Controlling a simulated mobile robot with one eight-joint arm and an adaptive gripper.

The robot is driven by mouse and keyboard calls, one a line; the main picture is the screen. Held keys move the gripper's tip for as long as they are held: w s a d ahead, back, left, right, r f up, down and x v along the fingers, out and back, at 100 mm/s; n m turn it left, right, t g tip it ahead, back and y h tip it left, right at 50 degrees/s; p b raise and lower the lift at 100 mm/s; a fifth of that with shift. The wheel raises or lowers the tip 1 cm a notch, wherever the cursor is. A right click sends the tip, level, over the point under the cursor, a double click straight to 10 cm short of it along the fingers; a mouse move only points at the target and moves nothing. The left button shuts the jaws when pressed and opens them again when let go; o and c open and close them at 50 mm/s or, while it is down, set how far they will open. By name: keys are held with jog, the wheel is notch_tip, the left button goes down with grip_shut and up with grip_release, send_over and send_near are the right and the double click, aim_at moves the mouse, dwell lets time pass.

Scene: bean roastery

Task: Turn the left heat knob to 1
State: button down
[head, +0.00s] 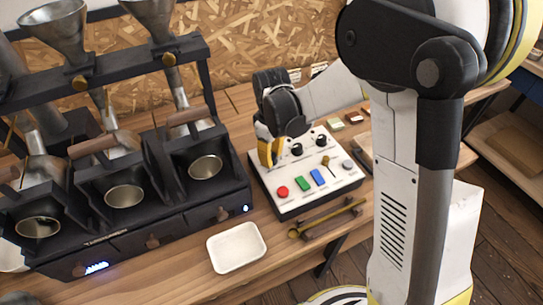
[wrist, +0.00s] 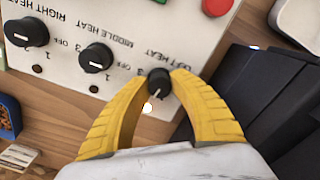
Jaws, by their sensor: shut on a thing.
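The control box (head: 340,181) has three black heat knobs along its back edge. In the wrist view its labels (wrist: 148,58) appear upside down, with LEFT HEAT at the right. My gripper (head: 268,152) reaches down to the box's back left corner. In the wrist view my yellow fingers (wrist: 158,84) are shut on the left heat knob (wrist: 158,79), one on each side. Its white pointer line points roughly down in that view. A 3 shows left of this knob; I cannot make out its 1. In the head view my gripper hides the knob.
The middle heat knob (wrist: 96,57) and right heat knob (wrist: 26,32) stand beside it. The black roaster (head: 150,239) stands close at left. A white tray (head: 237,247) lies in front.

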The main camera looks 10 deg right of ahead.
aim_at(272, 156)
jog(key=n, duration=0.4)
jog(key=shift+n, duration=1.9)
jog(key=c, duration=1)
grip_release()
notch_tip(272, 156, up, 12)
